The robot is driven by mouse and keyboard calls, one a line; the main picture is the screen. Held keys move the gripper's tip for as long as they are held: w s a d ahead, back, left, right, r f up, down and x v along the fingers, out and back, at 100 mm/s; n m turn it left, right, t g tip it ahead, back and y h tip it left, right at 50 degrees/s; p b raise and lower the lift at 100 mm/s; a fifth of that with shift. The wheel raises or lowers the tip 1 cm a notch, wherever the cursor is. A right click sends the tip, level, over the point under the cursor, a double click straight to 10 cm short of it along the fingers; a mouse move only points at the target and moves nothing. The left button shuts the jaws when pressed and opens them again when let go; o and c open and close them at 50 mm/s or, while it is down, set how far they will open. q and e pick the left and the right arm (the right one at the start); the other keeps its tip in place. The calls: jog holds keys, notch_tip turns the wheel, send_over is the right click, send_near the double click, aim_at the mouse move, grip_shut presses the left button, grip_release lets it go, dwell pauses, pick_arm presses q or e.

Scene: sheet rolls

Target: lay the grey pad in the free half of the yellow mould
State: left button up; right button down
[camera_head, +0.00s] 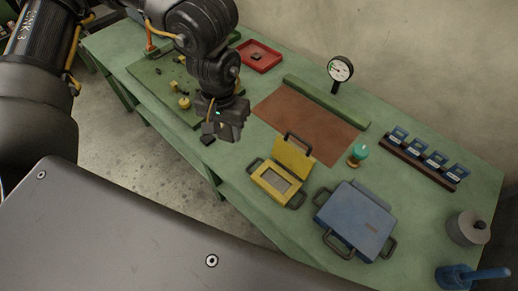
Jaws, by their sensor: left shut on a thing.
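The yellow mould (262,187) lies open near the front edge of the green bench, with dark handles at its ends. Its near half has a greyish rectangle (277,181) inside the yellow rim; I cannot tell whether that is a pad or the bare recess. Its other half (294,157) is tilted up and looks plain yellow. My left gripper (216,134) is above the bench, left of the mould and apart from it. It is shut on a small dark piece, taken as the grey pad (208,140), mostly hidden by the fingers. My right gripper is out of view.
A blue case (355,220) with handles stands right of the mould. A teal-topped knob (358,152) and a brown mat (305,122) lie behind. A dial gauge (340,69), a red tray (259,56) and a rack of blue pieces (423,160) are farther off.

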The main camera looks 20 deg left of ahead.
pick_arm(q)
jog(key=shift+w+d+n, duration=0.2)
jog(key=shift+d+n, duration=0.05)
jog(key=shift+n, duration=0.15)
jog(key=w+d+f+n+p, duration=0.1)
jog(key=d+f+n+p, duration=0.2)
jog(key=n, duration=1.2)
jog(key=w+d+f+n+p, duration=0.1)
jog(key=d+f+n+p, duration=0.3)
jog(key=d+f+n, duration=0.4)
jog(key=n, duration=0.7)
jog(key=shift+w+n, duration=0.4)
jog(key=shift+f, duration=0.2)
notch_tip(320, 180, down, 7)
jog(key=b, duration=0.5)
jog(key=shift+b, duration=0.4)
